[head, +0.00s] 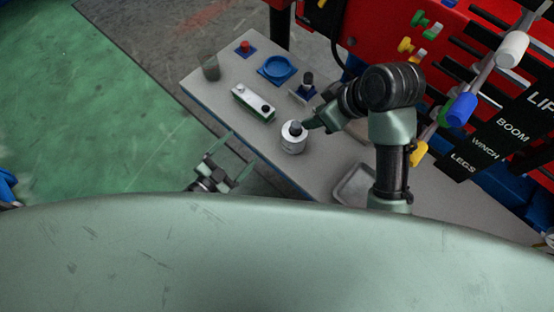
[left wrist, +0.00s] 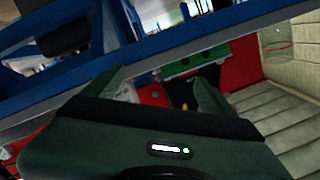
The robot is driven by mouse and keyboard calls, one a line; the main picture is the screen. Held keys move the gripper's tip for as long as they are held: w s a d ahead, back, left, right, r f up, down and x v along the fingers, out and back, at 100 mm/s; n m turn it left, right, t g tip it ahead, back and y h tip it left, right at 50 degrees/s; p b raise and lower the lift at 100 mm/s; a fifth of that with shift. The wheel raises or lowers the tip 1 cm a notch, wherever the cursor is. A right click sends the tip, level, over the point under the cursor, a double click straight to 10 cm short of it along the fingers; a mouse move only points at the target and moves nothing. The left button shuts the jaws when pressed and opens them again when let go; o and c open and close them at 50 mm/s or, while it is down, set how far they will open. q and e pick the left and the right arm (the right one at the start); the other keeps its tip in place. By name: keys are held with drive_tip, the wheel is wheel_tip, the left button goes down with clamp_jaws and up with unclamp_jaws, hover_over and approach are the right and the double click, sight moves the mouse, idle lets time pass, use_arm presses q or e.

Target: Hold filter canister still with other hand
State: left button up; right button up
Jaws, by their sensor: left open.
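The filter canister, which I take to be the short white cylinder with a dark knob on top (head: 293,143), stands upright on the grey bench (head: 222,75). My right gripper (head: 312,122) is at the canister's upper right side; its fingers are mostly hidden by its own arm, so I cannot tell whether it touches or grips. My left gripper (head: 238,157) is open and empty, left of the canister and off the bench's near edge. In the left wrist view its two fingers (left wrist: 160,88) are spread with nothing held between them.
On the bench are a white and green block (head: 254,103), a blue round dish (head: 277,69), a red knob piece (head: 245,48), a clear cup (head: 211,69) and a grey tray (head: 353,185). A red panel with coloured levers (head: 462,108) stands behind. Green floor is free at left.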

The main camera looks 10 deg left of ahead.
use_arm(q)
wheel_tip(320, 180, up, 4)
drive_tip(key=d+h, duration=0.2)
drive_tip(key=n+t+y, duration=0.2)
drive_tip(key=n+y, duration=0.1)
drive_tip(key=n, duration=0.4)
approach(288, 145)
drive_tip(key=x, duration=0.3)
drive_tip(key=shift+w+a+r, duration=0.1)
drive_tip(key=shift+w, duration=0.4)
drive_tip(key=shift+d, duration=0.3)
drive_tip(key=x, duration=0.7)
drive_tip(key=shift+w+d, duration=0.2)
drive_tip(key=shift+w, duration=0.1)
clamp_jaws()
